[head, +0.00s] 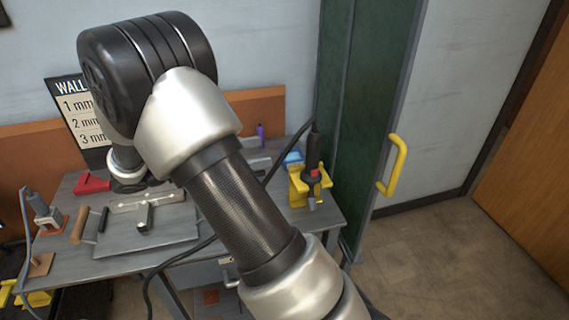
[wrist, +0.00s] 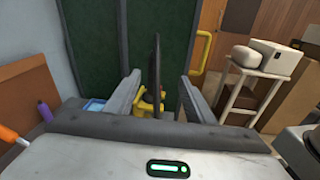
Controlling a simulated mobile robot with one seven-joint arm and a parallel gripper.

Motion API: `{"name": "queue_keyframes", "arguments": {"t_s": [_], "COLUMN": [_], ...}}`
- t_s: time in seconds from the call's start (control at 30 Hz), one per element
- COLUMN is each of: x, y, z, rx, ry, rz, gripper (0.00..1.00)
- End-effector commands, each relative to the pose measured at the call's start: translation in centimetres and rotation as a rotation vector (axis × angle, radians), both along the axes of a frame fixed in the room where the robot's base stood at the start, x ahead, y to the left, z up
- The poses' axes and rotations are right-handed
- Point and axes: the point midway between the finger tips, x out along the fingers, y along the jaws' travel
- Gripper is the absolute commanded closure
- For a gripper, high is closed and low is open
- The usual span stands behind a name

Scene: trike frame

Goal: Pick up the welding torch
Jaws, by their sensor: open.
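The welding torch (head: 313,150) has a black upright body with a red part lower down. It stands at a yellow holder (head: 298,186) at the right end of the bench in the head view. In the wrist view my gripper (wrist: 160,80) is open and empty. A dark upright shape that looks like the torch (wrist: 156,70) shows between the two grey fingers, apart from both, with yellow and red behind. How far ahead it stands is hard to tell. My arm hides the gripper in the head view.
The bench (head: 70,262) carries a metal plate, a red tool (head: 92,183) and a purple bottle (head: 260,135). A black cable runs from the torch behind my arm. Open floor lies beyond.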

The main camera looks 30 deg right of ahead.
Motion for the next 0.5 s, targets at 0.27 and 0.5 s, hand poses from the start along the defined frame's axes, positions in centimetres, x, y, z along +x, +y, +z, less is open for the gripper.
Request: {"name": "queue_keyframes", "arguments": {"t_s": [0.27,0.5], "x": [1.5,0.9], "y": [-0.8,-6.1], "z": [-1.7,-1.8], "rx": [-0.095,-0.093], "ry": [0.063,0.061], "rz": [0.045,0.043], "gripper": [0.51,0.51]}}
